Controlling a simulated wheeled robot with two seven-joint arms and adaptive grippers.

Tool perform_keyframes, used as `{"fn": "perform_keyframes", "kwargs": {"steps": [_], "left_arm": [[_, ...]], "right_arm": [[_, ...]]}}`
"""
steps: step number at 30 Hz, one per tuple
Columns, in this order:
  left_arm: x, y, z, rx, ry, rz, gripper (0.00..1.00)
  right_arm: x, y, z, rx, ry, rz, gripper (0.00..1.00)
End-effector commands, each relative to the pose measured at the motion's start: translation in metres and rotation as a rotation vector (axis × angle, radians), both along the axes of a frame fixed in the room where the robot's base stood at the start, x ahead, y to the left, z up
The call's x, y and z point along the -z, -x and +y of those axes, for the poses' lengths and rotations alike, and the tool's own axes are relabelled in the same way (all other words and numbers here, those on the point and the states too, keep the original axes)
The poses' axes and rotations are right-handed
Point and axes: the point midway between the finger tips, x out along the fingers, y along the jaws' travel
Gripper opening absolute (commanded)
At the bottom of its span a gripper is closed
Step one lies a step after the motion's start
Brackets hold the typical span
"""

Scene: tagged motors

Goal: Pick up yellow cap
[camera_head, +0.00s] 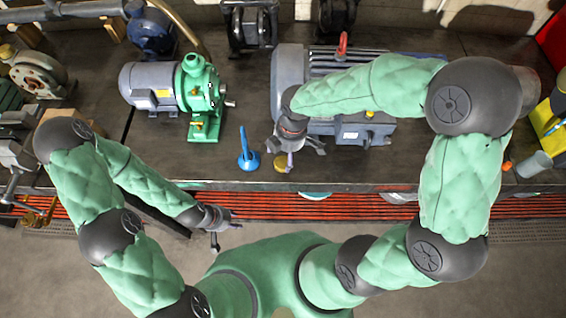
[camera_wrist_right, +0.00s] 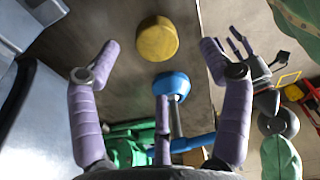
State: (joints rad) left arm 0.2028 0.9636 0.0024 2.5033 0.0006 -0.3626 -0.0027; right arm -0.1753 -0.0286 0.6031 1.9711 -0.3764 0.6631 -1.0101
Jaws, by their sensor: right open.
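The yellow cap (camera_head: 280,163) lies on the dark table near its front edge. It also shows in the right wrist view (camera_wrist_right: 157,39) at the top centre, as a short round cap. My right gripper (camera_head: 292,152) is above the table beside the cap and partly overlaps it in the head view. In the right wrist view my right gripper (camera_wrist_right: 159,60) is open and empty, its purple fingers spread with the cap beyond them, not touching it. My left gripper (camera_head: 224,222) is in front of the table edge, low; its finger opening is too small to judge.
A blue funnel-like tool (camera_head: 248,156) stands just left of the cap. A green pump with a grey motor (camera_head: 150,86) is further left. A large grey motor (camera_head: 290,80) stands behind my right gripper. Bare table lies between the blue tool and the pump.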

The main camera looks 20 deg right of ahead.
Motion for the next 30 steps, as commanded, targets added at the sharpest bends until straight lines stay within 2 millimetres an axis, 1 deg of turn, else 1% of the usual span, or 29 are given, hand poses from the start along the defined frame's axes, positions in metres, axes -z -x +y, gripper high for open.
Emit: {"fn": "perform_keyframes", "kwargs": {"steps": [5,8,16,19,24,25,27,30], "left_arm": [[0.002,0.000,0.000,0.000,0.000,0.000,0.40],[0.005,0.000,0.000,0.000,0.000,0.000,0.40],[0.017,0.000,0.000,0.000,0.000,0.000,0.40],[0.018,0.000,0.000,0.000,0.000,0.000,0.40],[0.017,0.000,0.000,0.000,0.000,0.000,0.40],[0.017,0.000,0.000,0.000,0.000,0.000,0.40],[0.017,0.000,0.000,0.000,0.000,0.000,0.40],[0.017,0.000,0.000,0.000,0.000,0.000,0.40]], "right_arm": [[0.008,-0.001,0.001,0.002,-0.001,-0.001,0.79],[0.016,-0.001,0.001,0.002,0.000,0.001,0.79],[0.053,-0.004,0.004,0.003,0.000,0.002,0.79],[0.057,-0.005,0.005,0.003,-0.001,-0.001,0.79],[0.056,-0.005,0.005,0.003,-0.001,-0.002,0.79],[0.056,-0.005,0.005,0.002,-0.001,-0.002,0.73],[0.056,-0.005,0.005,0.002,-0.001,-0.002,0.57],[0.056,-0.005,0.005,0.002,-0.001,-0.002,0.38]]}}
